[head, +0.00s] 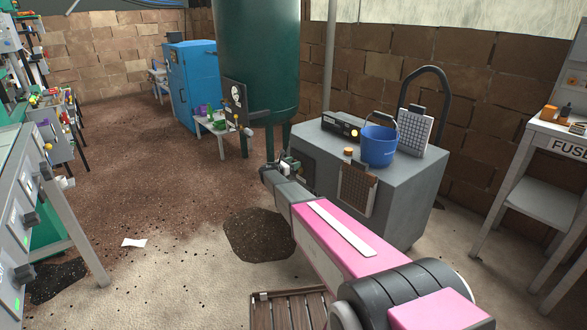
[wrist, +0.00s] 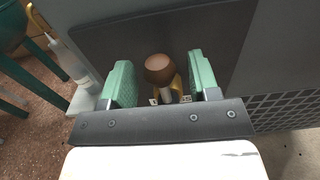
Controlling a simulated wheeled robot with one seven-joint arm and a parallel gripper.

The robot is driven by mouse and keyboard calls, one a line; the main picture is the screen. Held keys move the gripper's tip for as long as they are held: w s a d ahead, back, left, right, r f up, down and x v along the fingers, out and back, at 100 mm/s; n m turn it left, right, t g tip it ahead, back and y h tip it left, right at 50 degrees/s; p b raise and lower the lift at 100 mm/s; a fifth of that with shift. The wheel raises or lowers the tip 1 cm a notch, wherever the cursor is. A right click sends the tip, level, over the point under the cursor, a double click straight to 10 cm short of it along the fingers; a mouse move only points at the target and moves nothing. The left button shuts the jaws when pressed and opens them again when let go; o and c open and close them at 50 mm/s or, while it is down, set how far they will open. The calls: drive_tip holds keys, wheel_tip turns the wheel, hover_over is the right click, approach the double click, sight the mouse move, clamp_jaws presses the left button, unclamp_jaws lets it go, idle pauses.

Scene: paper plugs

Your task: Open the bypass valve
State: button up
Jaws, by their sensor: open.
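In the wrist view a round brown knob (wrist: 161,68) on a short metal stem, with a yellow part behind it, stands out from a dark panel (wrist: 215,35). My gripper (wrist: 160,80) is open, with one green finger pad on each side of the knob. There are gaps between the knob and both pads. In the head view my gripper (head: 288,166) is at the left face of the grey cabinet (head: 395,205), and the knob is hidden or too small to make out.
A blue bucket (head: 379,147) and a black radio-like box (head: 341,126) stand on the cabinet. A green tank (head: 258,60) stands behind. In the wrist view a clear bottle (wrist: 72,60) is left of the gripper. Open floor (head: 175,190) lies to the left.

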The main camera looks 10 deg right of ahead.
drive_tip(key=shift+c, duration=0.3)
drive_tip(key=c, duration=0.6)
drive_tip(key=shift+s, duration=0.1)
drive_tip(key=shift+s+d+f+m, duration=0.1)
drive_tip(key=shift+s+d+m, duration=0.2)
drive_tip(key=shift+m, duration=0.5)
drive_tip(key=shift+s+d+f+m, duration=0.1)
drive_tip(key=shift+s+m, duration=0.3)
drive_tip(key=shift+m, duration=0.4)
drive_tip(key=shift+s+d+m, duration=0.1)
drive_tip(key=shift+s+m, duration=0.1)
drive_tip(key=shift+m, duration=0.1)
drive_tip(key=shift+s+d+f+m, duration=0.15)
drive_tip(key=shift+s+m, duration=0.1)
drive_tip(key=shift+m, duration=0.35)
drive_tip(key=shift+s+d+f+m, duration=0.15)
drive_tip(key=shift+s+m, duration=0.05)
drive_tip(key=shift+m, duration=0.4)
